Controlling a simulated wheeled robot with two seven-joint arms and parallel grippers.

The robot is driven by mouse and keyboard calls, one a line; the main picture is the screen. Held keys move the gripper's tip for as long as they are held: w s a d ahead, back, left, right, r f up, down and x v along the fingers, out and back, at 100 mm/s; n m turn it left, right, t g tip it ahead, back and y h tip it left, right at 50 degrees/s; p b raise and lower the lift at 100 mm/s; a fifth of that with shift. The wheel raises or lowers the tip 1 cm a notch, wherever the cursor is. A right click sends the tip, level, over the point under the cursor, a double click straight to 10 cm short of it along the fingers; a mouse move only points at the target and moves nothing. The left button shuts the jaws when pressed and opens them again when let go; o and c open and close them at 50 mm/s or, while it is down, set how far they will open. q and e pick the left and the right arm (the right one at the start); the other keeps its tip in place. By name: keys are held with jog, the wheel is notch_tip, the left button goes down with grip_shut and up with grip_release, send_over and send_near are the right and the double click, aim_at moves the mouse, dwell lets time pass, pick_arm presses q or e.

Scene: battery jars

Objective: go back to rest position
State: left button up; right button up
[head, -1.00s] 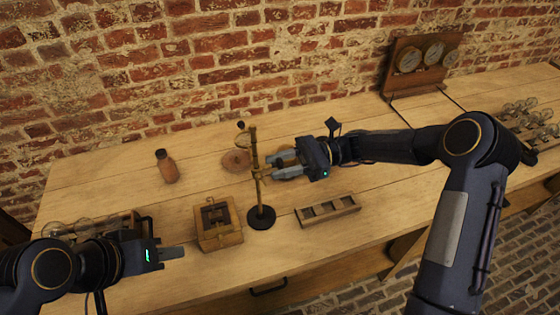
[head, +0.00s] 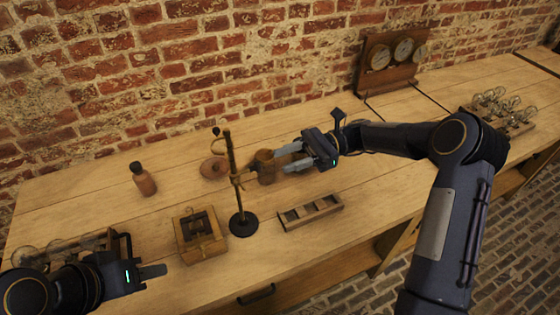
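My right gripper (head: 287,157) is open, its two grey fingers pointing left with a gap between them. A brown jar (head: 265,168) stands just left of the fingertips, close to the clamp arm of a brass stand (head: 231,165) with a round black base. I cannot tell whether the fingers still touch the jar. My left gripper (head: 152,271) is low at the left, over the front of the bench. Only one finger shows clearly, so its opening cannot be told.
On the bench (head: 340,230) are a brown bottle (head: 143,179), a round brown lid (head: 214,168), a wooden box (head: 200,235) and a slotted tray (head: 310,212). A gauge panel (head: 392,58) stands at the back. Glass jars in a rack (head: 503,110) stand far right.

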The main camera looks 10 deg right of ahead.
dwell(0.4)
jog(key=s+d+r+n+t+h, duration=0.2)
jog(key=s+d+r+n+h, duration=0.1)
jog(key=s, duration=0.3)
jog(key=s+d+r+n+t+h, duration=0.2)
jog(key=s+r+h, duration=0.15)
jog(key=s, duration=0.25)
jog(key=s+d+f+n+t+h, duration=0.2)
jog(key=s+d+n+t+h, duration=0.1)
jog(key=s, duration=0.4)
jog(key=s+d+f+n+t+h, duration=0.2)
jog(key=s+d+n+t+h, duration=0.2)
jog(key=s, duration=0.3)
jog(key=shift+s+d+f+n, duration=0.2)
jog(key=shift+d+f+n, duration=0.1)
jog(key=shift+d+n, duration=0.15)
dwell(0.5)
